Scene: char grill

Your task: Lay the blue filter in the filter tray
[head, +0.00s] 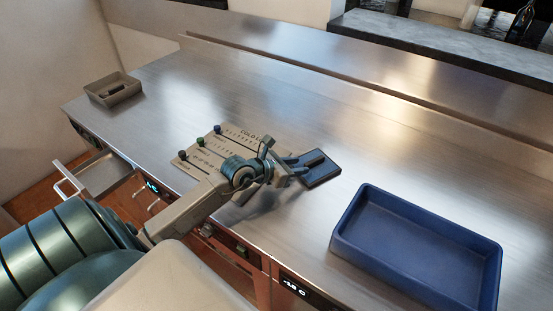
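A flat dark blue slab that looks like the blue filter (322,175) is at the middle of the counter, at the tips of my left gripper (305,161). The gripper's fingers overlap its near left part; I cannot tell whether they grip it or only lie over it, or whether it touches the counter. A large open blue tray (344,249) stands empty at the right front. A small grey-brown tray (101,101) with dark items in it stands at the far left. I cannot tell from its look which one is the filter tray. My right gripper is not in view.
A beige panel (205,153) with printed lettering and several coloured knobs lies under and beside my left wrist. An open drawer (98,177) sticks out at the left front. The steel counter (330,105) is clear behind the gripper, up to a raised back ledge.

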